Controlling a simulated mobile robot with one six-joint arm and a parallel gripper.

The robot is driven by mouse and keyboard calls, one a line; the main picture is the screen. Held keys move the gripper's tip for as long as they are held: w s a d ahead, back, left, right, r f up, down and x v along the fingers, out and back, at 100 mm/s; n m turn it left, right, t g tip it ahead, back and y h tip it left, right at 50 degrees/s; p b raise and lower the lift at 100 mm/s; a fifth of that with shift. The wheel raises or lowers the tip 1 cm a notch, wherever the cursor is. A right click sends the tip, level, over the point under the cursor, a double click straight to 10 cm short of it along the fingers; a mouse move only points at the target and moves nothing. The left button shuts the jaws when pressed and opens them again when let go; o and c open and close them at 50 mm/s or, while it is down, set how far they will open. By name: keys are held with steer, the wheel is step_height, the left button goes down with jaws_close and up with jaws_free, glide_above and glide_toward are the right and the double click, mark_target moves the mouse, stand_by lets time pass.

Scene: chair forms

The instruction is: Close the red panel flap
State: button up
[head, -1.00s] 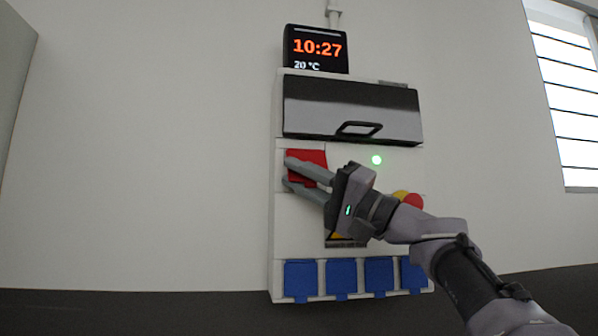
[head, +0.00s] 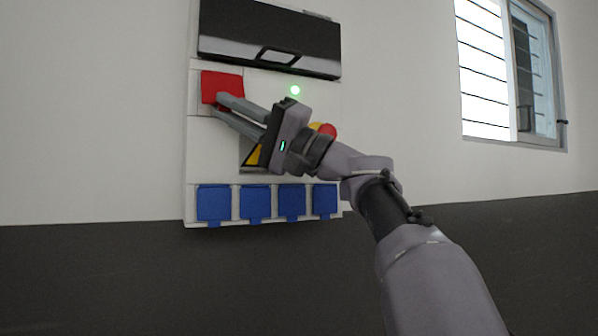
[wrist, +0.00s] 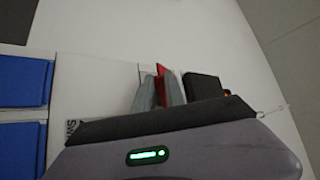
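The red panel flap (head: 222,84) is on the upper left of the white wall panel in the head view, below the dark cover. My gripper (head: 215,105) comes from the right, with its fingers slightly apart. The upper fingertip overlaps the flap's lower part and the lower fingertip is just below it. In the wrist view a thin red strip of the flap (wrist: 162,75) shows between the two fingers. I cannot tell whether they touch it, or how far the flap stands from the panel.
A dark hinged cover (head: 268,40) with a handle is above. Blue socket covers (head: 255,203) line the panel's bottom. A green light (head: 295,90) and a red and yellow knob (head: 327,130) are near my wrist. The wall left of the panel is clear.

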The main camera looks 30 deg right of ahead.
steer(key=w+f+b+v, duration=0.2)
steer(key=v, duration=1.3)
steer(key=shift+d+f, duration=0.25)
steer(key=shift+d, duration=0.05)
steer(key=shift+s, duration=0.1)
steer(key=v, duration=1.7)
steer(key=shift+d, duration=0.2)
steer(key=shift+f, duration=0.15)
steer(key=shift+c, duration=0.2)
